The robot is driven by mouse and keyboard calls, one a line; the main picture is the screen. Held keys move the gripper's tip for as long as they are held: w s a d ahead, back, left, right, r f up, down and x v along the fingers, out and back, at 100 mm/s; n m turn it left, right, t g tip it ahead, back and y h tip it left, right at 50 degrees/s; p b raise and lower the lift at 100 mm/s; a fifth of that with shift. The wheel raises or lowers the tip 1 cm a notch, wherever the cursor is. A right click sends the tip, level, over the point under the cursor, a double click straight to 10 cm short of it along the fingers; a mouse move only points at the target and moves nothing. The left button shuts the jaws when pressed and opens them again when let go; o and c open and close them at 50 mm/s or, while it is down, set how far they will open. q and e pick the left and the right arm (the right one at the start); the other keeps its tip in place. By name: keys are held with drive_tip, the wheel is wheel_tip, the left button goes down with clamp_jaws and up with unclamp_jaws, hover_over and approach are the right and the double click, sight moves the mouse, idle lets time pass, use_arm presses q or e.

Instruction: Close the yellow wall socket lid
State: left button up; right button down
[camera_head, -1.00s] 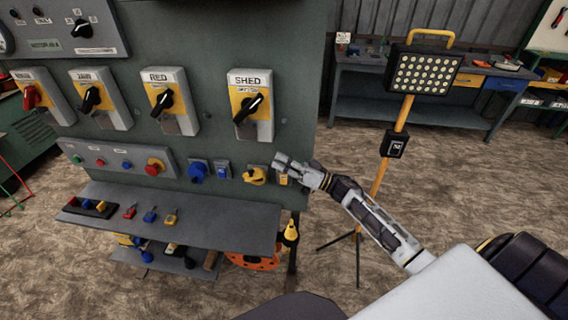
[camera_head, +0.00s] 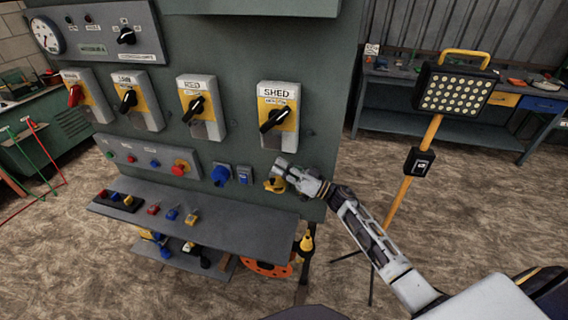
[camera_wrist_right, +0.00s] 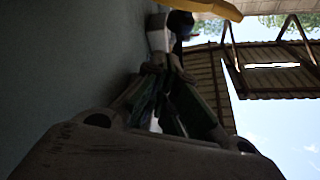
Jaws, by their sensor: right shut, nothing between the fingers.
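The yellow wall socket (camera_head: 273,185) is low on the grey-green panel, right of a blue socket. My right gripper (camera_head: 281,167) is shut and empty, at the socket's upper right and partly covering it in the head view. I cannot tell whether it touches the lid, or how far open the lid stands. In the right wrist view, a yellow curved part (camera_wrist_right: 208,8), likely the lid, shows at the top edge, just beyond the closed fingers (camera_wrist_right: 165,45). My left gripper is not in view.
A blue socket (camera_head: 221,175) and a small blue switch (camera_head: 245,175) sit left of the yellow socket. The SHED rotary switch (camera_head: 278,115) is above. A grey shelf (camera_head: 230,222) juts out below. A work lamp (camera_head: 453,92) on a tripod stands to the right.

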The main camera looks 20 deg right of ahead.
sight(273, 182)
drive_tip(key=shift+s+a+f, duration=0.15)
drive_tip(key=shift+s+f, duration=0.05)
drive_tip(key=shift+f, duration=0.3)
drive_tip(key=shift+s+a+f, duration=0.15)
drive_tip(key=shift+s+f, duration=0.05)
drive_tip(key=shift+f, duration=0.25)
drive_tip(key=shift+f, duration=0.1)
